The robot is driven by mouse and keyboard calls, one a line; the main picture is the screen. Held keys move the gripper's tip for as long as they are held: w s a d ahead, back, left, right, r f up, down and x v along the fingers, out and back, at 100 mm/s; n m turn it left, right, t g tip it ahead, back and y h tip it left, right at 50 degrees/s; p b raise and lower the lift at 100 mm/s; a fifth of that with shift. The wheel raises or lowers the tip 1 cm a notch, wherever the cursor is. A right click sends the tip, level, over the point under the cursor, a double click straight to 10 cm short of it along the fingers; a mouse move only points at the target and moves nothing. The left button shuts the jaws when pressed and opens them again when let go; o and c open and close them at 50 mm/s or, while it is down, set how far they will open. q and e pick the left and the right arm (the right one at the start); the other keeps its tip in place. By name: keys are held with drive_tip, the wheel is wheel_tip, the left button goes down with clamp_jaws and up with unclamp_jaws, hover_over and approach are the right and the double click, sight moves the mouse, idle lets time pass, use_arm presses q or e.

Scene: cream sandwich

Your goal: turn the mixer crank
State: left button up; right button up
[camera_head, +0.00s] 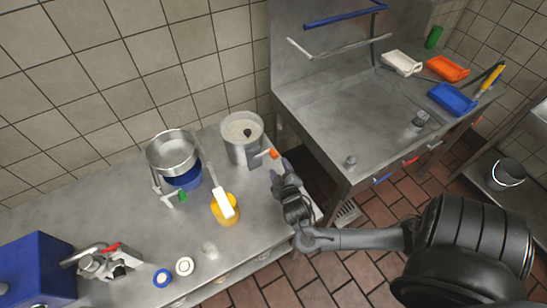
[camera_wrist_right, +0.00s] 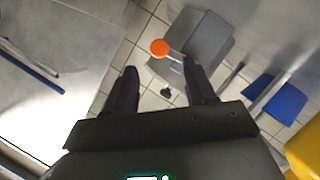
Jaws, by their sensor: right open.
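The mixer (camera_head: 238,150) is a grey metal pot at the counter's right end, with pale contents and a dark knob on top. Its crank sticks out to the right and ends in an orange knob (camera_head: 274,154). My right gripper (camera_head: 281,172) is just below and right of that knob, apart from it. In the right wrist view the orange knob (camera_wrist_right: 159,48) shows beyond the open fingers (camera_wrist_right: 162,82), roughly between them in the picture. Nothing is between the fingers' pads. My left gripper is not in view.
A metal pot (camera_head: 172,152) over a blue bowl (camera_head: 187,179) and a yellow container (camera_head: 225,210) stand left of the mixer. A metal sink unit (camera_head: 370,120) stands to the right, past a floor gap. Small jars and a blue box (camera_head: 33,268) are at lower left.

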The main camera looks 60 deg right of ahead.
sight(275, 157)
drive_tip(key=b+x, duration=0.1)
drive_tip(key=x, duration=0.6)
drive_tip(key=shift+w+d+f+b, duration=0.1)
drive_tip(key=shift+w+d+b, duration=0.1)
drive_tip(key=shift+b, duration=0.15)
drive_tip(key=shift+w+d+f, duration=0.1)
drive_tip(key=shift+w+d, duration=0.25)
drive_tip(key=shift+c, duration=0.3)
clamp_jaws()
